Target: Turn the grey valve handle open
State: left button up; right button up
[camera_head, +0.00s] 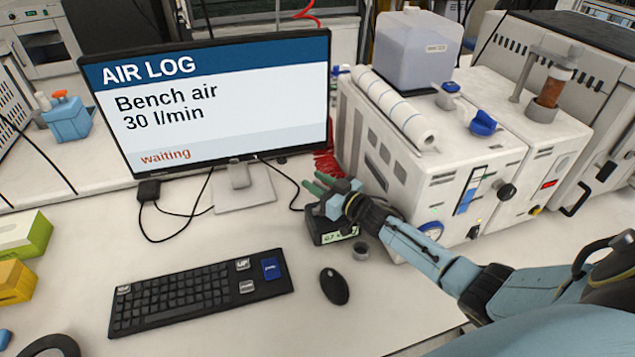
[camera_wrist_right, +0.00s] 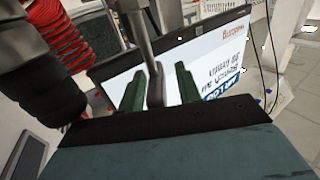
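The grey valve handle (camera_wrist_right: 155,88) shows in the right wrist view as a bar that reaches down between my right gripper's two green fingers. In the head view my right gripper (camera_head: 318,183) is above a small dark box with a lit display (camera_head: 340,236), beside the white reactor unit. I cannot make out the handle clearly there, as the gripper and wrist cover that spot. My left gripper is in neither view.
A monitor (camera_head: 210,100) reads "Bench air 30 l/min" and "waiting". Red coiled hose (camera_head: 326,163) is behind the gripper. The white reactor unit (camera_head: 440,165) stands close at the right. A keyboard (camera_head: 200,292) and mouse (camera_head: 334,286) lie in front on the bench.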

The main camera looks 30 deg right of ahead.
notch_tip(320, 180, up, 10)
jog(key=shift+p, duration=0.8)
